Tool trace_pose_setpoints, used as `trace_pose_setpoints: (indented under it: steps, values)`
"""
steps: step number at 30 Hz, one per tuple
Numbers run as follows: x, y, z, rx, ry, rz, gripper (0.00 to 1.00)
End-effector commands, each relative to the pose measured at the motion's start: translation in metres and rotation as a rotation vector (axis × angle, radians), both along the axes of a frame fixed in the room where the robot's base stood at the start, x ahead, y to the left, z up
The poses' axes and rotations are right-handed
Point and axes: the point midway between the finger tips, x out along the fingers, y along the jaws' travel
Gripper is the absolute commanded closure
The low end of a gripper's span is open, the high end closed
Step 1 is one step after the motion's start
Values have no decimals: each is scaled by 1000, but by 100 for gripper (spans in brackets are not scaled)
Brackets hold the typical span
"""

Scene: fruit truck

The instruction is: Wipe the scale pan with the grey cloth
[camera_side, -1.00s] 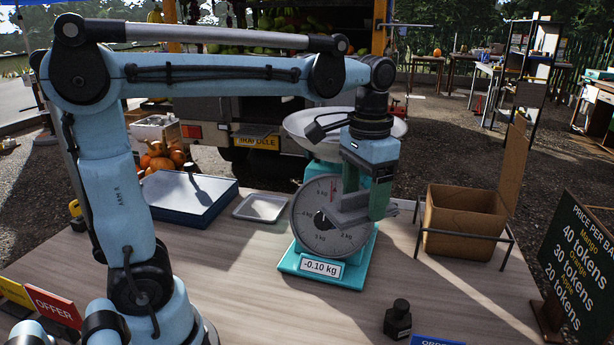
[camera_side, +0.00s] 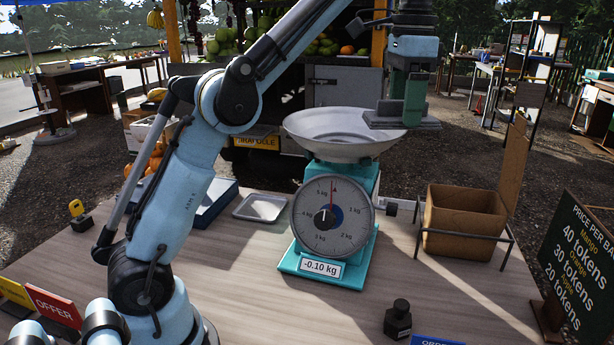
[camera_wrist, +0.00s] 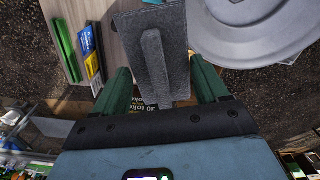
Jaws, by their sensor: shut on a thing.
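The grey cloth (camera_side: 402,121) is a flat grey pad with a raised grip, held level by my gripper (camera_side: 404,104). My gripper is shut on that grip and stands at the right rim of the scale pan, at about rim height or a little above. In the wrist view the cloth (camera_wrist: 133,42) lies between my green fingers, left of the pan (camera_wrist: 250,30). The scale pan (camera_side: 335,128) is a wide grey metal dish on a teal scale (camera_side: 345,190). Its inside looks empty. The scale display reads -0.10 kg.
A brown box in a wire stand (camera_side: 465,212) is right of the scale. A small metal tray (camera_side: 261,207) and a blue-edged tray (camera_side: 208,200) are to the left. A dark bottle (camera_side: 398,319) and price board (camera_side: 583,255) are in front and right.

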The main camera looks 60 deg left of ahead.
Motion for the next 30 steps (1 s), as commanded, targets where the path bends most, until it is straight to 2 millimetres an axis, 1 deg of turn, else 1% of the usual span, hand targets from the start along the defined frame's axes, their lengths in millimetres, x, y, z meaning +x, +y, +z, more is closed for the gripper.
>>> trace_pose_setpoints:
  steps: [5,7,19,23,30]
  values:
    - [1,4,4,0,0,-17,61]
    - [3,14,0,0,-1,-33,61]
    - [7,23,-2,0,0,-57,61]
    - [10,36,-5,0,0,-77,61]
    - [15,89,-19,0,0,-166,61]
